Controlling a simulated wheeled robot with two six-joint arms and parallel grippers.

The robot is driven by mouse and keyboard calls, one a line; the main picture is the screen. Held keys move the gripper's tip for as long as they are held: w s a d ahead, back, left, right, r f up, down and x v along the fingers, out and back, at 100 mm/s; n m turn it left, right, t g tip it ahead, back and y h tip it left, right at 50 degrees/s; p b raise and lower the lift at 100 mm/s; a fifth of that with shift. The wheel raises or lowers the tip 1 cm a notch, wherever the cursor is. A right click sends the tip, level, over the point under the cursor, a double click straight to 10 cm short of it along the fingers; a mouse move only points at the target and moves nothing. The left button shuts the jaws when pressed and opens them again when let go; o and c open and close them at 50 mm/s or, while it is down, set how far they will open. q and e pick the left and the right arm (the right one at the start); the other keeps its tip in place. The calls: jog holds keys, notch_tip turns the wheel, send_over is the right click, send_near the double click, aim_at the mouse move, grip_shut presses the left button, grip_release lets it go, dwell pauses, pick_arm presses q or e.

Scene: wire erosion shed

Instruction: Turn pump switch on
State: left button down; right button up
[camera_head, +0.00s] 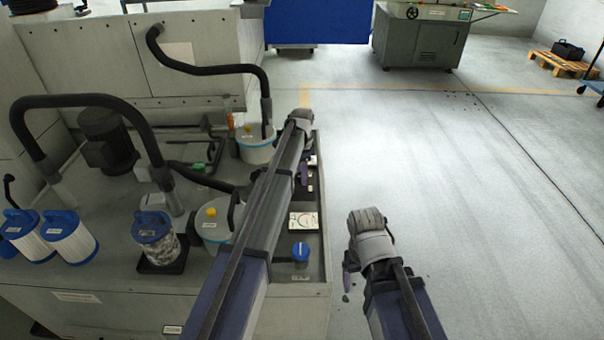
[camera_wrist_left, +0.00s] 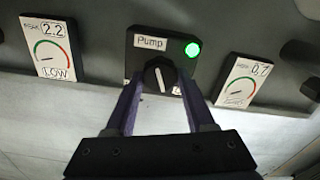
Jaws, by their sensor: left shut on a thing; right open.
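The pump switch is a black rotary knob (camera_wrist_left: 160,74) with a white pointer line, on a black plate under a "Pump" label (camera_wrist_left: 150,43). A green lamp (camera_wrist_left: 192,49) is lit beside it. The pointer is close to upright in the left wrist view, leaning slightly. My left gripper (camera_wrist_left: 160,84) has its two fingers on either side of the knob, shut on it. In the head view my left gripper (camera_head: 303,173) is over the tank unit's right edge, and my arm hides much of the panel. My right gripper (camera_head: 349,262) is open and empty over the floor.
Gauges flank the switch: one reading 2.2 (camera_wrist_left: 53,50) at left, one (camera_wrist_left: 243,80) at right. On the unit stand filter cartridges (camera_head: 68,238), a white bucket (camera_head: 258,150), black hoses (camera_head: 205,70) and a motor (camera_head: 107,140). The floor (camera_head: 470,190) at right is clear.

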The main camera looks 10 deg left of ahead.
pick_arm(q)
jog(key=shift+n, duration=0.7)
jog(key=shift+c, duration=1.3)
grip_release()
jog(key=shift+r, duration=0.1)
notch_tip(320, 180, up, 8)
jog(key=p, duration=0.8)
jog(key=shift+f, duration=0.3)
notch_tip(320, 180, down, 8)
jog(key=b, duration=0.8)
jog(key=shift+r, duration=0.2)
